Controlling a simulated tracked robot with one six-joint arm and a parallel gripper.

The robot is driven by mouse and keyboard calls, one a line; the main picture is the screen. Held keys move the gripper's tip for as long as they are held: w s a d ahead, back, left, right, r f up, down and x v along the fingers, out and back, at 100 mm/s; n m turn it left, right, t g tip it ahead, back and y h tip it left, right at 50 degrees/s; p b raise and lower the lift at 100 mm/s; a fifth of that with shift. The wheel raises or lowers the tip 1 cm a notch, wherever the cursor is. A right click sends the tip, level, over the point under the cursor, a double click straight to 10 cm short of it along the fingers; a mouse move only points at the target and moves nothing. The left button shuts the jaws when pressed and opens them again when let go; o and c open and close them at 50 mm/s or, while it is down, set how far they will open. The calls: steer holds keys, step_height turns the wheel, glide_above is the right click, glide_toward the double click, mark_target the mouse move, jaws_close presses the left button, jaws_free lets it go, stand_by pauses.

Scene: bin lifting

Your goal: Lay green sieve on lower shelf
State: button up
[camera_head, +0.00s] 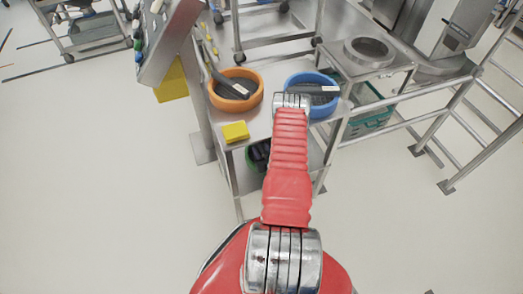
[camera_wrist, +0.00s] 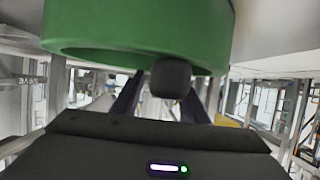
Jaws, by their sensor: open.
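The green sieve (camera_head: 251,162) is on the lower shelf (camera_head: 313,160) of the metal trolley in the head view, partly hidden by my arm and the upper shelf. In the wrist view the green sieve (camera_wrist: 130,28) fills the upper part, very close, with its dark handle end (camera_wrist: 171,78) pointing towards the camera. My gripper (camera_wrist: 163,100) is open, with its fingers on either side of and beyond the handle end. I cannot tell whether they touch it. The gripper is hidden behind my arm in the head view.
An orange sieve (camera_head: 236,103), a blue sieve (camera_head: 325,108) and a yellow block (camera_head: 235,132) are on the trolley's upper shelf (camera_head: 217,122). A teal crate (camera_head: 372,117) sits under the stand at right. Metal rails (camera_head: 455,120) stand further right. The floor at left is clear.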

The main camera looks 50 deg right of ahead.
steer(key=shift+s+r, duration=0.1)
steer(key=shift+s+a+r, duration=0.1)
steer(key=shift+s+a, duration=0.05)
steer(key=shift+s, duration=0.1)
steer(key=v, duration=1.1)
steer(key=shift+s, duration=0.15)
stand_by(0.6)
